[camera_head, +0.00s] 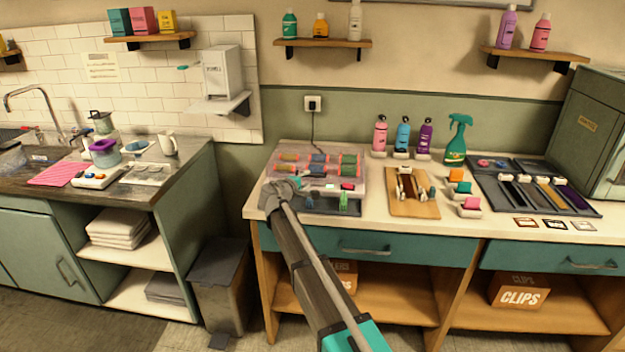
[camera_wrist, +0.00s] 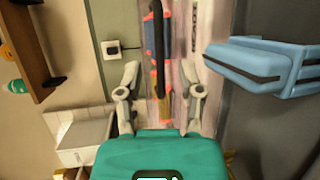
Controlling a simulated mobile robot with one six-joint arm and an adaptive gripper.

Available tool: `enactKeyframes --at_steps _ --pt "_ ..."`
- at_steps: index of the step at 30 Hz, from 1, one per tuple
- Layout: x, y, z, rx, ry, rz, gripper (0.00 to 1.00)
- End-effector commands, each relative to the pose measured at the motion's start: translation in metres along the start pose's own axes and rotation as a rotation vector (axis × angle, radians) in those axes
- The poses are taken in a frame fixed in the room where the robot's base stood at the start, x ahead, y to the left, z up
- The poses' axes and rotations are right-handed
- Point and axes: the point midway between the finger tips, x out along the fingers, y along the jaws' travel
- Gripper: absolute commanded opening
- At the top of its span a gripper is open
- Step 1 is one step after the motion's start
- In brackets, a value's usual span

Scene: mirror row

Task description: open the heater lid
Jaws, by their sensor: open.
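The heater (camera_head: 362,199) is a low box at the left end of the long counter, with several coloured rollers in rows. A clear, pinkish lid seems to lie over the rollers; its exact edge and angle are hard to make out. My gripper (camera_head: 291,183) is at the heater's left front side and hides part of it. In the wrist view my gripper (camera_wrist: 160,98) has its two fingers wide apart, with nothing held between them. The heater (camera_wrist: 178,50) shows ahead of the fingers, with rollers and a dark bar or cord; contact cannot be told.
A wall socket (camera_head: 312,103) has a cord running down behind the heater. Right of the heater are a wooden board (camera_head: 413,207), several bottles, a green spray bottle (camera_head: 457,140) and a dark tray (camera_head: 540,185). A bin (camera_head: 218,275) stands in the floor gap at left.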

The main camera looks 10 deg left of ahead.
Motion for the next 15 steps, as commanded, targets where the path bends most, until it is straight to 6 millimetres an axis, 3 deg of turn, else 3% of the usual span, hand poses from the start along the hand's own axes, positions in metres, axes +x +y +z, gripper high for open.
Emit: enactKeyframes --at_steps 6,15 --pt "0.029 -0.001 -0.001 0.0 -0.001 0.0 0.48" --pt "0.042 0.0 0.001 0.001 -0.002 0.0 0.48"
